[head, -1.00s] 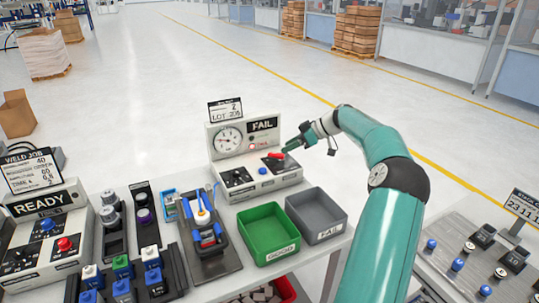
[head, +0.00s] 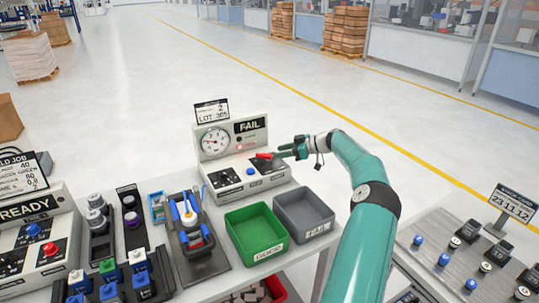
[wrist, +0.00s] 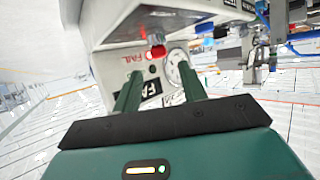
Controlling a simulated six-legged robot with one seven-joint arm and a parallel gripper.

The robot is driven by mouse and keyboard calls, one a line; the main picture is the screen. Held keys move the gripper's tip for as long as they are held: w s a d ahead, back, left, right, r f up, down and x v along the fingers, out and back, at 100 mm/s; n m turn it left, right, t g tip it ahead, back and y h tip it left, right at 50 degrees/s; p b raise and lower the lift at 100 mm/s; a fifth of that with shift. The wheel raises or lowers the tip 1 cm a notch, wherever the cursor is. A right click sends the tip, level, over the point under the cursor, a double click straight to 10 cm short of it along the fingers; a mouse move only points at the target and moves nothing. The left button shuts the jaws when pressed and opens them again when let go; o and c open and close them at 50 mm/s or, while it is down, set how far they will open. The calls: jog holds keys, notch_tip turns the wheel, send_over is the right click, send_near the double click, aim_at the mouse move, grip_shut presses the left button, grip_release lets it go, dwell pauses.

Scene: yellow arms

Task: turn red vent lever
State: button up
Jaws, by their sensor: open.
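The red vent lever (head: 264,156) sits on the right part of the sloped top of the grey tester box (head: 225,180), below the FAIL display. My gripper (head: 285,150) is just right of the lever, with its green fingers pointing left toward it. In the wrist view, the two fingers (wrist: 160,95) are apart, in front of the tester's face. A red lit part (wrist: 158,51) shows beyond them near the FAIL label. Whether the fingers touch the lever cannot be told.
A green bin (head: 256,232) and a grey bin (head: 303,214) stand in front of the tester. A pump fixture (head: 192,235) is to the left. A sign reading LOT (head: 211,113) rises behind the gauge. Open floor lies behind the table.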

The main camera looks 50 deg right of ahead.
aim_at(267, 154)
jog(key=shift+x, duration=2.8)
grip_shut()
